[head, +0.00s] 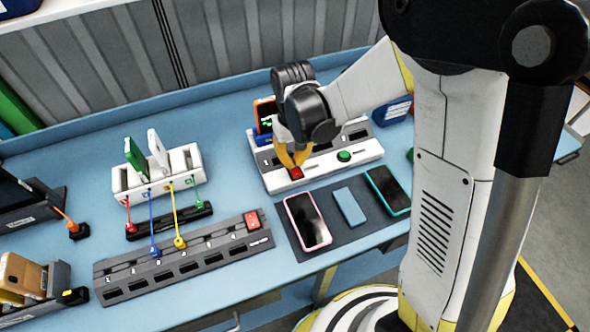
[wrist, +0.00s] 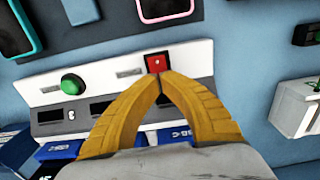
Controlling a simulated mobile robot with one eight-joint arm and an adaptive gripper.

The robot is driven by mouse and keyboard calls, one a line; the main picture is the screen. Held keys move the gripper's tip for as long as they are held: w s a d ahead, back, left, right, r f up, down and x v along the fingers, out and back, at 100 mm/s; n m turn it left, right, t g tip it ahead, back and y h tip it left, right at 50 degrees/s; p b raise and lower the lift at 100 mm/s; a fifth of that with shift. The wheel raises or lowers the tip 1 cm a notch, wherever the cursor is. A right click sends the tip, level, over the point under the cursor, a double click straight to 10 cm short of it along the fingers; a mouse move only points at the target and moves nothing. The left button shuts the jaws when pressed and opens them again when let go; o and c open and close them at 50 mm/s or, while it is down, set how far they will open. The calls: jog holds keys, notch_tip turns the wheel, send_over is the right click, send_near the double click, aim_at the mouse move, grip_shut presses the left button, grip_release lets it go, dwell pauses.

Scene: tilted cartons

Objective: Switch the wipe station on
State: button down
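The white and grey station (head: 365,155), which appears to be the wipe station, stands on the blue table. It has a red switch (head: 296,173) at its left front and a round green button (head: 344,156) to the right. The wrist view also shows the red switch (wrist: 157,62) and the green button (wrist: 73,83). My gripper (head: 292,164) is over the red switch. Its yellow fingers (wrist: 160,75) meet at the tips, right at the switch's edge, with nothing seen between them. Whether they touch the switch I cannot tell. An orange-edged phone (head: 265,113) stands in the station's left side.
A dark mat (head: 333,237) in front holds a pink-edged phone (head: 308,220), a blue slab (head: 349,207) and a teal-edged phone (head: 388,190). A grey power strip (head: 185,262) with its own red switch and a white charging rack (head: 157,172) with coloured cables lie left.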

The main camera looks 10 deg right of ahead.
aim_at(295, 167)
jog(key=shift+f+b, duration=0.75)
jog(key=shift+f, duration=0.1)
dwell(0.3)
jog(key=shift+r+p, duration=2.45)
jog(key=shift+r, duration=1.1)
jog(key=shift+s+d+r, duration=0.1)
jog(key=shift+d+r, duration=0.05)
jog(key=shift+r, duration=0.1)
jog(key=s+d+r+m+t+b, duration=0.2)
jog(key=s+d+r+t+b, duration=0.5)
jog(key=s, duration=0.5)
jog(key=d, duration=0.2)
jog(key=shift+s+d+b, duration=0.3)
jog(key=shift+s+b, duration=0.1)
